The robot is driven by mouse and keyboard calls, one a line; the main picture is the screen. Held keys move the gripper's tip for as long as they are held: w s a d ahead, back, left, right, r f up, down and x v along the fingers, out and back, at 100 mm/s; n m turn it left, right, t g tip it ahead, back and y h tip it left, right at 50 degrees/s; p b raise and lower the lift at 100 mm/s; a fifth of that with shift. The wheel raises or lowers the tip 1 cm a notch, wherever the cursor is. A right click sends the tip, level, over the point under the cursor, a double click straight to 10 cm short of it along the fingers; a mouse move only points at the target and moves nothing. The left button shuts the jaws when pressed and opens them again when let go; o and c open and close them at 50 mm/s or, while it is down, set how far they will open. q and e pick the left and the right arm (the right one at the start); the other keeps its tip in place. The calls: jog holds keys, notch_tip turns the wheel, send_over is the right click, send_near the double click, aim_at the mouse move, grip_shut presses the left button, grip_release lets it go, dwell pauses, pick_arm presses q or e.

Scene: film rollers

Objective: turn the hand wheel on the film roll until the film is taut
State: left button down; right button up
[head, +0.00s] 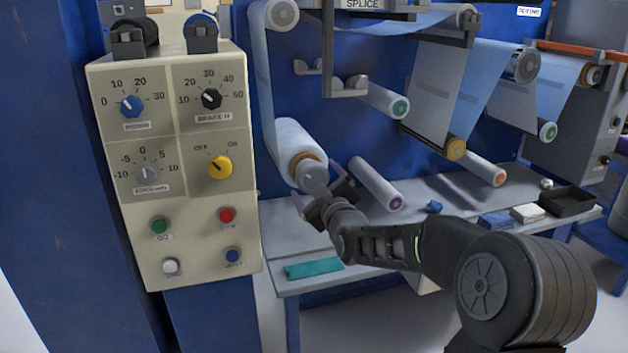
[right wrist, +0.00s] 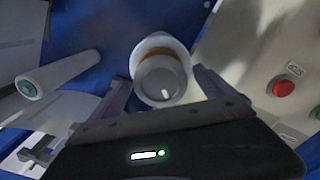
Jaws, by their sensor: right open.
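The film roll (head: 300,147) is a pale roll with a brown core end, hung on the blue machine left of centre. Its grey hand wheel (head: 313,178) is at the near end of the roll. In the right wrist view the hand wheel (right wrist: 161,80) is round with a small white mark, in front of the roll's brown and white end. My right gripper (head: 322,189) is open at the hand wheel. In the right wrist view its fingers stand on either side of the wheel, with gaps visible; contact is not seen. My left gripper is out of view.
A beige control panel (head: 180,265) with knobs and buttons stands close on the left. A loose roller with a purple end (head: 374,183) is just right of my gripper. Below is a grey shelf (head: 280,243) with a teal cloth (head: 314,269) and, right, a black tray (head: 570,203).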

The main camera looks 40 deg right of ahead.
jog(key=v, duration=0.6)
jog(key=shift+s, duration=0.1)
dwell(0.4)
